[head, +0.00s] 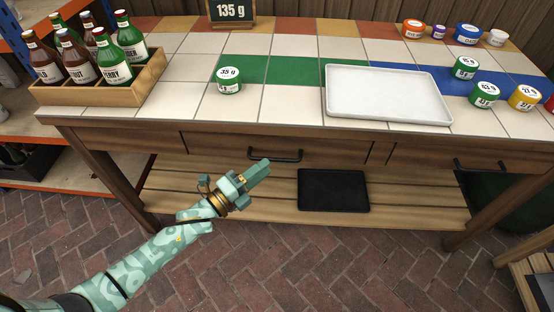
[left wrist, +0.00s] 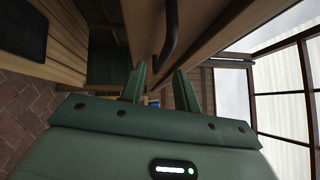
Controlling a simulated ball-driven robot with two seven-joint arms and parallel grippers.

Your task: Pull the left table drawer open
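The left table drawer (head: 225,143) is a wooden front under the tiled tabletop, and it looks shut and flush. Its dark bar handle (head: 288,158) is at the middle of the front. My left gripper (head: 260,168) is just below and in front of the left part of this handle. In the left wrist view my left gripper (left wrist: 158,92) has its two fingers apart with nothing between them. The handle (left wrist: 169,42) shows there ahead of the fingertips; whether any finger touches it, I cannot tell. My right gripper is not in view.
A second drawer with a dark handle (head: 480,166) is at the right. A black tray (head: 333,190) lies on the lower shelf (head: 240,200). On the tabletop stand a bottle crate (head: 100,97), a green-banded tin (head: 229,80) and a white tray (head: 386,95). Brick floor in front is clear.

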